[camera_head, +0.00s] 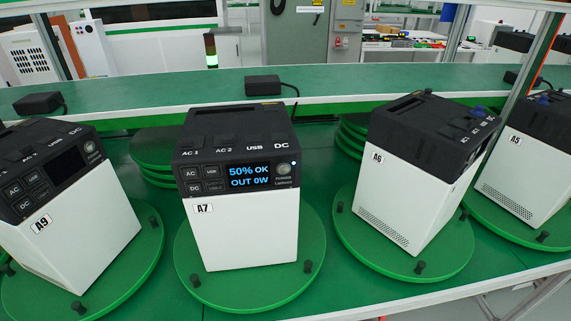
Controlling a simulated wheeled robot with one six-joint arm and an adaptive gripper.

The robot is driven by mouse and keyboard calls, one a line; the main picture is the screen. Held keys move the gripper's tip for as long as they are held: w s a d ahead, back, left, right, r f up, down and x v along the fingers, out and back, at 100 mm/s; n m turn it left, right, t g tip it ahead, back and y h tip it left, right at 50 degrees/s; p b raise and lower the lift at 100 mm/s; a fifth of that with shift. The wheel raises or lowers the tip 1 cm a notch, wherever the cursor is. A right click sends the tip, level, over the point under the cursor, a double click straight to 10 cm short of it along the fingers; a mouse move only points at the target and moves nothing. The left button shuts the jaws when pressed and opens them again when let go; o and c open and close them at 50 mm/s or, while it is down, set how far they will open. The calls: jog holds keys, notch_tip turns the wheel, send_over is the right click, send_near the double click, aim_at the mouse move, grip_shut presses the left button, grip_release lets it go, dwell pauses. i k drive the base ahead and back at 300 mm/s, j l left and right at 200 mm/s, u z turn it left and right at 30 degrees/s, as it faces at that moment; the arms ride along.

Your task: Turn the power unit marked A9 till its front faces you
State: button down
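The power unit marked A9 (88,225) stands at the left on a round green turntable (141,262), its left part cut off by the picture edge. It has a white body and a black top. Its front panel, with buttons, a dark display (62,167) and a knob, is visible and angled toward the lower right. The A9 label is on the white body below the buttons. Small black pegs (76,307) stand on the turntable rim. My gripper is not in view.
Unit A7 (245,230) stands right of A9 with a lit display facing me. Units A6 (392,205) and A5 (510,180) stand further right, their vented sides showing. Black adapters (263,85) lie on the raised green ledge (180,86) behind.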

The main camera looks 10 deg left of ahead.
aim_at(26, 295)
jog(key=k+j, duration=0.15)
jog(key=j, duration=0.5)
jog(key=k+j+z, duration=0.1)
jog(key=j, duration=0.6)
jog(key=k+j, duration=0.15)
jog(key=j, duration=0.5)
jog(key=k+j+z, duration=0.1)
jog(key=j, duration=0.55)
jog(key=k+j, duration=0.25)
jog(key=j, duration=0.4)
jog(key=k+j+z, duration=0.1)
jog(key=j, duration=0.55)
jog(key=k+j, duration=0.25)
jog(key=j, duration=0.35)
jog(key=k+j+z, duration=0.1)
jog(key=j, duration=0.95)
jog(key=k+j, duration=0.15)
jog(key=j, duration=0.6)
jog(key=i+l, duration=0.2)
jog(key=l, duration=0.2)
jog(key=i+l+z, duration=0.15)
jog(key=l, duration=0.25)
jog(key=i+l, duration=0.35)
jog(key=j, duration=0.1)
jog(key=i+z, duration=0.05)
